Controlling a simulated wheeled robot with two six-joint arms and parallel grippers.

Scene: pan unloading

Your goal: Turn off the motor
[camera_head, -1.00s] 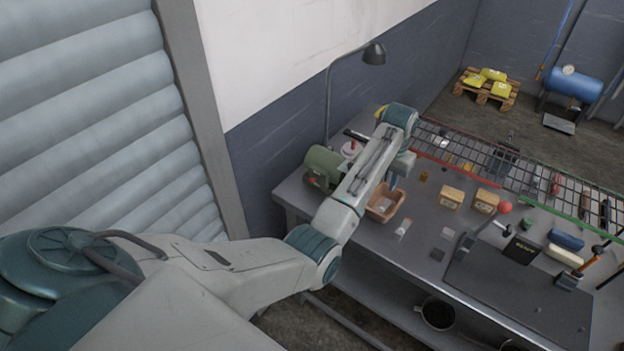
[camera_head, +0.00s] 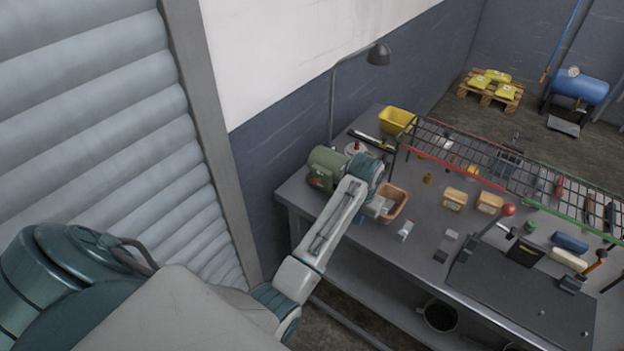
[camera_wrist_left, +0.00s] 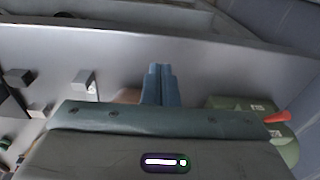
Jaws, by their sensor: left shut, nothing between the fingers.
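The motor (camera_head: 324,166) is a green cylinder-like unit at the back left of the workbench. In the left wrist view the motor (camera_wrist_left: 290,150) is at the right, partly hidden behind my gripper body, with an orange-red lever (camera_wrist_left: 278,117) sticking out from it. My left gripper (camera_head: 379,210) is over the bench, just right of the motor and beside the orange-brown bin. In the wrist view its blue fingers (camera_wrist_left: 160,72) are pressed together with nothing between them, apart from the motor and lever. My right gripper is not in view.
The orange-brown bin (camera_head: 395,205) stands right beside the gripper. A yellow bin (camera_head: 397,119), a lamp (camera_head: 378,54) and a wire rack (camera_head: 470,150) are behind. Several small blocks and a lever press (camera_head: 507,211) are farther right. The bench's front edge is near.

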